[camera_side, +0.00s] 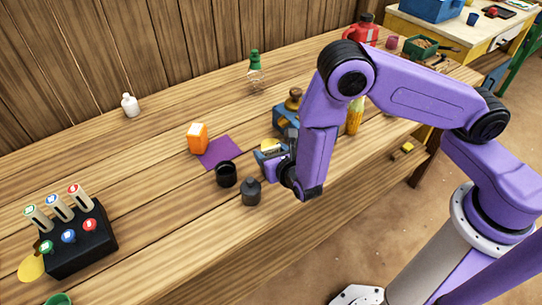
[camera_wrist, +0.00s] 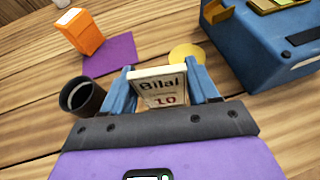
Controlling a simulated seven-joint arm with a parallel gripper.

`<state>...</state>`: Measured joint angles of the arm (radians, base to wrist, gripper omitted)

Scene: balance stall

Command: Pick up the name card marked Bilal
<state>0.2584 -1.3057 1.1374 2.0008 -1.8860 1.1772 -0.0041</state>
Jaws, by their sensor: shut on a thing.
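The name card (camera_wrist: 160,90) is a small pale card reading "Bilal" with a red "10" below, upright between my fingers in the wrist view. My gripper (camera_wrist: 163,84) has its blue fingers shut on the card from both sides. In the side view my gripper (camera_side: 268,158) is low over the middle of the bench, behind a dark grey bottle. I cannot make out the card there, nor tell whether it touches the bench.
A black cup (camera_wrist: 81,97) is close to the left finger. An orange box (camera_wrist: 80,31) stands by a purple cloth (camera_wrist: 112,55). A yellow disc (camera_wrist: 194,53) and a blue box-shaped machine (camera_wrist: 270,45) lie beyond and right. A black rack (camera_side: 80,243) is far left.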

